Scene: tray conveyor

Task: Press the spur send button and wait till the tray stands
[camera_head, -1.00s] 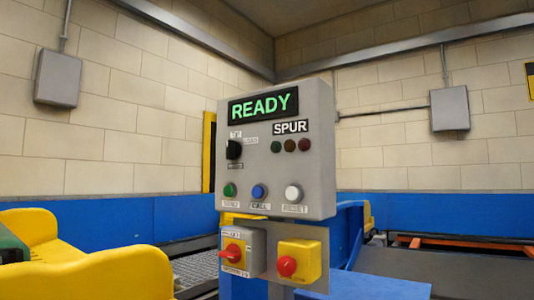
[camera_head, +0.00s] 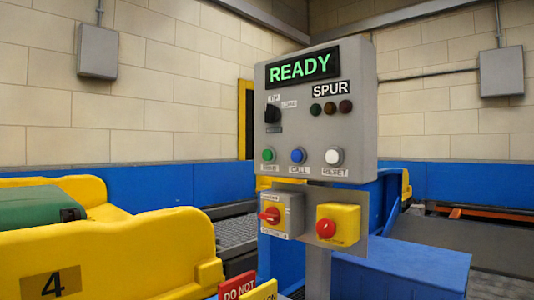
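The grey spur control panel (camera_head: 350,107) stands right of centre in the head view on a grey post. Its display (camera_head: 303,67) reads READY in green, above a SPUR label. The green send button (camera_head: 268,154) is at the lower left of the panel face, beside a blue call button (camera_head: 298,155) and a white reset button (camera_head: 334,157). Three small lamps (camera_head: 330,107) look dark. A yellow tray-like body (camera_head: 130,258) marked 4 is at lower left, with a green item (camera_head: 35,218) in it. My gripper is not in view.
Below the panel are a red rotary switch (camera_head: 269,214) on a grey and yellow box and a red button on a yellow box (camera_head: 350,218). A blue housing (camera_head: 410,258) stands at right. Red and yellow signs (camera_head: 238,286) stick up at the bottom. Conveyor surface (camera_head: 234,233) lies behind.

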